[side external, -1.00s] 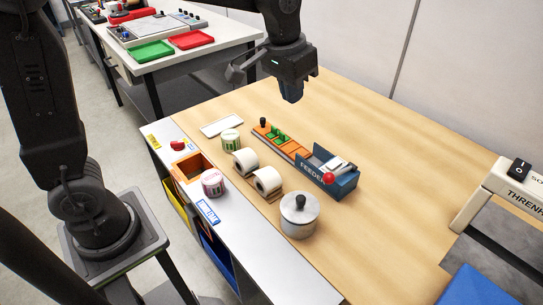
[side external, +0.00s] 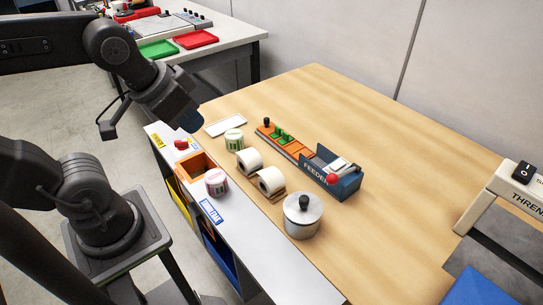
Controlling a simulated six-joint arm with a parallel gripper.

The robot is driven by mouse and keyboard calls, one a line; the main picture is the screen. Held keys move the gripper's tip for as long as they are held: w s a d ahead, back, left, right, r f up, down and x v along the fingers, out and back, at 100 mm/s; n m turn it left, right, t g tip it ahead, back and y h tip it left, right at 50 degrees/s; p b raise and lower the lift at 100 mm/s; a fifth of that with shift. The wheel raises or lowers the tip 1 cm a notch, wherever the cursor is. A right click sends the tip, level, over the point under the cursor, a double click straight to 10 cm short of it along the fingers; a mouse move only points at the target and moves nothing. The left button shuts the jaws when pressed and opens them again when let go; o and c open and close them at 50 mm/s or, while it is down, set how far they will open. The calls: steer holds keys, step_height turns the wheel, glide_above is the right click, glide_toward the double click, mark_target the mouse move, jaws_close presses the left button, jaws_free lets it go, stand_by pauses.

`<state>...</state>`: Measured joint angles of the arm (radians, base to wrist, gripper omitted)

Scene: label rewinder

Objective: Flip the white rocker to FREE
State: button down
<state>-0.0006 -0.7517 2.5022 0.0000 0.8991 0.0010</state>
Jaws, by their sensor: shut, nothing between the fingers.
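I cannot surely make out the white rocker or any FREE marking. A small white part (side external: 339,163) shows on top of the blue feeder box (side external: 345,187), beside a red ball knob (side external: 332,180); I cannot tell whether it is the rocker. An orange strip (side external: 292,148) with green pieces and a black knob (side external: 267,122) runs up to the box. My gripper (side external: 190,121) is shut and empty, above the far left edge of the table near a red button (side external: 181,144). It is well left of the feeder, touching nothing that I can see.
An orange bin (side external: 196,168) lies left. A white machine with a black switch (side external: 523,172) stands right. The table's back is clear.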

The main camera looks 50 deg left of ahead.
steer(key=w+d+r+g, duration=0.1)
steer(key=w+d+r, duration=0.15)
steer(key=w, duration=0.45)
steer(key=g, duration=0.5)
glide_above(331, 170)
step_height(331, 170, down, 6)
steer(key=shift+f, duration=0.15)
steer(key=shift+d, duration=0.1)
step_height(331, 170, down, 14)
steer(key=shift+f, duration=0.1)
